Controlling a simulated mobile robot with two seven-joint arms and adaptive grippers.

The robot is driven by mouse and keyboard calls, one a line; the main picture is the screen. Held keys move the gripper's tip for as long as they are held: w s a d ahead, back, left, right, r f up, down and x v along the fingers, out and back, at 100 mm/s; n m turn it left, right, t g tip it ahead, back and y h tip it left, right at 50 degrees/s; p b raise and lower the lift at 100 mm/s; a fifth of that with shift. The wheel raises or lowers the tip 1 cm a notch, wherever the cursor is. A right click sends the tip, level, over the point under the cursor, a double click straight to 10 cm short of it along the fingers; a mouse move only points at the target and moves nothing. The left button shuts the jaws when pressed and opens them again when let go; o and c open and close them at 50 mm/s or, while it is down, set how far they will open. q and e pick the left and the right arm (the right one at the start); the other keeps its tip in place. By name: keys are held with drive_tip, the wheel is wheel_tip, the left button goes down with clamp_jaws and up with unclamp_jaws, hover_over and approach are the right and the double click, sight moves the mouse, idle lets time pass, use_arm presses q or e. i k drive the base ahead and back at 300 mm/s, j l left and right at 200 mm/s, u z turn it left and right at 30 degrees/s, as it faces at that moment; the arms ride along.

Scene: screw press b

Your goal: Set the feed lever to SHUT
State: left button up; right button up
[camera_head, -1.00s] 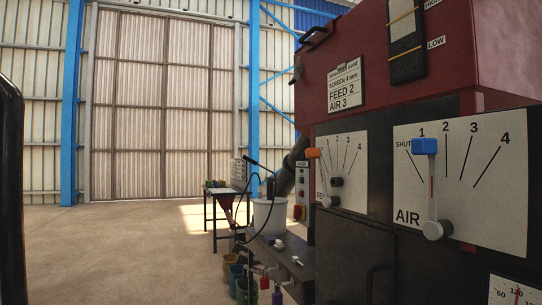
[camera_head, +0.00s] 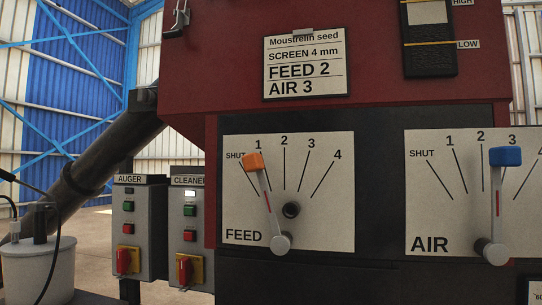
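The feed lever has an orange knob (camera_head: 253,161) on a thin grey arm with a round pivot (camera_head: 281,243) at the bottom. It stands in front of the white FEED scale plate (camera_head: 325,215), marked SHUT, 1, 2, 3 and 4. The lever leans up and to the left, and its knob appears between the SHUT and 1 marks, covering part of the lines. The knob stands out from the plate, so the exact setting is hard to read. Neither of my grippers is in view, and nothing touches the lever.
The AIR plate (camera_head: 425,215) at right has a blue-knobbed lever (camera_head: 505,157) appearing between 2 and 3. A card (camera_head: 306,68) above reads FEED 2, AIR 3. AUGER (camera_head: 140,225) and CLEANER (camera_head: 190,230) switch boxes stand left. A dark pipe (camera_head: 105,150) slopes behind a pale bucket (camera_head: 40,265).

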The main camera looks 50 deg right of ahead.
sight(280, 245)
drive_tip(key=i+z, duration=0.2)
drive_tip(key=z, duration=0.25)
drive_tip(key=i+j+z, duration=0.15)
drive_tip(key=z, duration=0.25)
drive_tip(key=i+j+z, duration=0.1)
drive_tip(key=z, duration=0.35)
drive_tip(key=i+j+z, duration=0.1)
drive_tip(key=j+z, duration=0.2)
drive_tip(key=z, duration=0.15)
drive_tip(key=j+z, duration=0.25)
drive_tip(key=z, duration=0.15)
drive_tip(key=i+j, duration=0.05)
